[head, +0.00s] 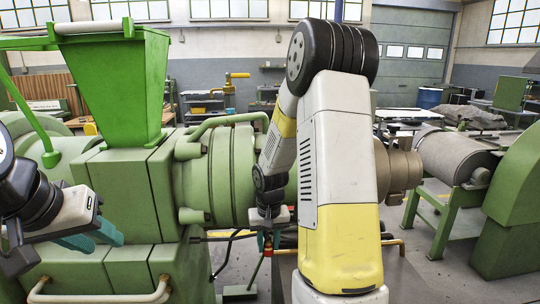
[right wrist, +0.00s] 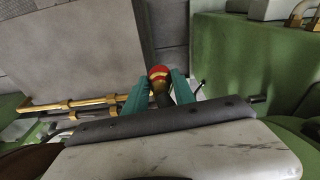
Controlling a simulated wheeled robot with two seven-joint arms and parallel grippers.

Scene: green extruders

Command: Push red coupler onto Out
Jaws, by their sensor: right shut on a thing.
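The red coupler (right wrist: 159,73) shows in the right wrist view as a red ring with a brass-coloured face, on a dark body. My right gripper (right wrist: 160,82) has its two teal fingers on either side of it and is shut on it. In the head view my right gripper (head: 268,242) hangs beside the green machine, low in the middle, with a little red between its fingers. My left gripper (head: 92,238) is at the lower left with its teal fingers apart and nothing seen between them. I cannot make out an Out marking in either view.
The green extruder (head: 130,190) with its hopper (head: 125,85) fills the left. Brass-coloured pipes with fittings (right wrist: 75,104) lie left of my right gripper in the wrist view. A green block (right wrist: 245,60) stands to its right. My right arm hides part of the machine.

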